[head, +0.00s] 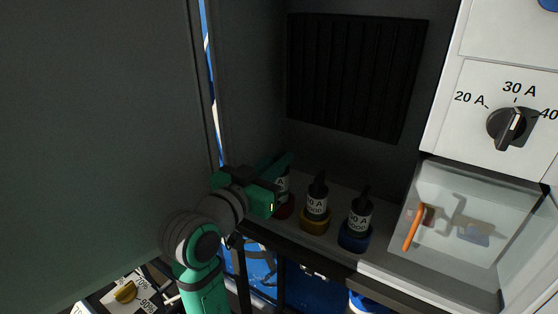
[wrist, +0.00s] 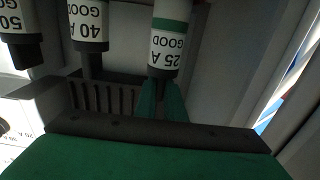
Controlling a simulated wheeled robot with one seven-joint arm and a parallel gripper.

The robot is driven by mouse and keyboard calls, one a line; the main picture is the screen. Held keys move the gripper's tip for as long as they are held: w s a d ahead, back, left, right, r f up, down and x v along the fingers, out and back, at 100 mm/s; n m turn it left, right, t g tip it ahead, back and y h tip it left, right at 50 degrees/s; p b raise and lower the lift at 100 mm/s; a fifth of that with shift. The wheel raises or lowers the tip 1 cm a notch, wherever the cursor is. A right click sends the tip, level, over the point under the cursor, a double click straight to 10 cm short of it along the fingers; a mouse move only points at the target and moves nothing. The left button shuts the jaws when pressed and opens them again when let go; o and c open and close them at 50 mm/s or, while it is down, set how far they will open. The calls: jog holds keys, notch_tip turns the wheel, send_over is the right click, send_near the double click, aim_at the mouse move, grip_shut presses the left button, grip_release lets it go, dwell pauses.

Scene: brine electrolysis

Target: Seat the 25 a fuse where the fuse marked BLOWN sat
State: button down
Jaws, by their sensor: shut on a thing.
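The 25 A fuse (wrist: 167,45) has a white body, a green band, a dark end and a label reading "25 A GOOD". In the wrist view my gripper (wrist: 163,100) is shut on its dark end. In the head view my gripper (head: 285,168) is at the left of the shelf, and the fuse (head: 282,186) is mostly hidden behind it. The fuse is above a red holder (head: 286,212); whether it is still seated there I cannot tell. No fuse marked BLOWN is readable in these views.
The 40 A fuse (head: 317,205) stands in a yellow holder and the 50 A fuse (head: 359,218) in a blue one, close on the right. Further right are a clear-fronted compartment (head: 455,260) with an orange bar (head: 413,227) and a rating dial (head: 507,125). A dark panel (head: 95,120) fills the left.

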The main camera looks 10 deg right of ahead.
jog(key=shift+a+f, duration=0.1)
jog(key=shift+f, duration=0.95)
dwell(1.1)
dwell(0.4)
jog(key=c, duration=1.8)
grip_release()
jog(key=shift+o, duration=0.2)
